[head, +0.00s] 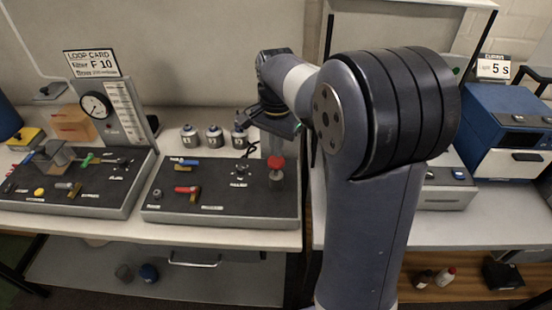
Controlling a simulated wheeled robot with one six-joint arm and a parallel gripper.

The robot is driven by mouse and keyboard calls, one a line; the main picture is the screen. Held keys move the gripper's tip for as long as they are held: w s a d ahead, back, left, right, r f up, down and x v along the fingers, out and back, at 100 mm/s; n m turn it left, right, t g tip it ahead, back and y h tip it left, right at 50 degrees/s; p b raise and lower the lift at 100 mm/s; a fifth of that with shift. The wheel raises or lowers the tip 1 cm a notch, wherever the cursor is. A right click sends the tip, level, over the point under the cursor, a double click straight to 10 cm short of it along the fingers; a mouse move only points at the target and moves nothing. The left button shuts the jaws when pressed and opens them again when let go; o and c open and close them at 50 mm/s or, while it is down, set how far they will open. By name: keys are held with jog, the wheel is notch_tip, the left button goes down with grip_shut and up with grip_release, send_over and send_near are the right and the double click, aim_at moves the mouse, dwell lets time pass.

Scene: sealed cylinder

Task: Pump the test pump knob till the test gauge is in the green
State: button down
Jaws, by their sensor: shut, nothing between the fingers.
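A red knob (276,162) stands upright on a grey cylinder at the right end of the middle dark panel (215,212). I take it for the test pump knob. My gripper (273,143) is shut and empty, pointing down just above the red knob; I cannot tell whether it touches.
The middle panel also carries a blue-handled valve (188,162) and a red-handled valve (187,191). Several small capped bottles (214,137) stand behind it. A left panel (75,190) holds more fittings. A blue-and-white machine (507,130) stands on the right bench. My arm hides the middle right.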

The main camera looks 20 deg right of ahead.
aim_at(276, 160)
jog(key=shift+f+b, duration=1.4)
jog(key=shift+f, duration=0.9)
jog(key=shift+r+p, duration=1.2)
jog(key=shift+r, duration=0.05)
jog(key=shift+r+p, duration=0.9)
jog(key=shift+r, duration=0.1)
notch_tip(276, 160, up, 5)
jog(key=p, duration=0.4)
jog(key=shift+r+p, duration=0.1)
jog(key=shift+p, duration=0.2)
